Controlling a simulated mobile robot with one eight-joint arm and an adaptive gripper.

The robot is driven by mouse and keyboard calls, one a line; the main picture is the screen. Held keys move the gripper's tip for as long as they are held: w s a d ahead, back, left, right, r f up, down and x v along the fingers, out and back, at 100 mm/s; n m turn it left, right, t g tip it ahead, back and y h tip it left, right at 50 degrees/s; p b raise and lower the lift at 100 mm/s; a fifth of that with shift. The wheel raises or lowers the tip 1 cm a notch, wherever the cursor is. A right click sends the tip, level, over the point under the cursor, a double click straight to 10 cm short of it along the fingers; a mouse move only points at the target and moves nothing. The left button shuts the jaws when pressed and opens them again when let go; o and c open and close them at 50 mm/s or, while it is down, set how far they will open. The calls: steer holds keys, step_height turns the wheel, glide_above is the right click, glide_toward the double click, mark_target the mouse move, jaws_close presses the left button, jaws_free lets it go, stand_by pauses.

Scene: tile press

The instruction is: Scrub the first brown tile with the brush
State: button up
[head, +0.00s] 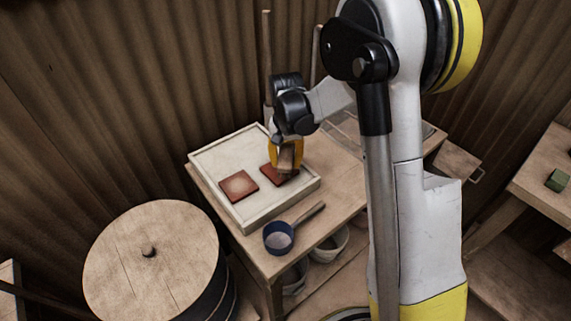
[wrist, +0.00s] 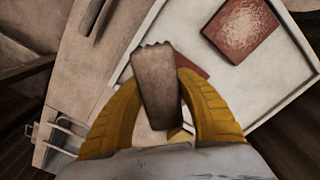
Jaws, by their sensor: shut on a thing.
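My gripper (head: 286,150) has yellow fingers and is shut on the brush, a brown block (wrist: 156,88) with a jagged end, seen between the fingers in the wrist view. The brush (head: 286,160) is over the right brown tile (head: 270,173) in the pale tray (head: 222,153). That tile is partly hidden by the brush and gripper; I cannot tell whether the brush touches it. The left brown tile (head: 238,186) lies clear of the gripper, with a paler, speckled middle. It also shows at the top of the wrist view (wrist: 241,30).
A blue scoop (head: 279,237) lies on the wooden table (head: 345,180) in front of the tray. Bowls (head: 330,246) stand on the shelf below. A round wooden lid (head: 150,258) is at the left. A green block (head: 558,180) sits on another table at the right.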

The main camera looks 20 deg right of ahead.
steer(key=shift+r+p, duration=0.65)
steer(key=shift+r, duration=0.6)
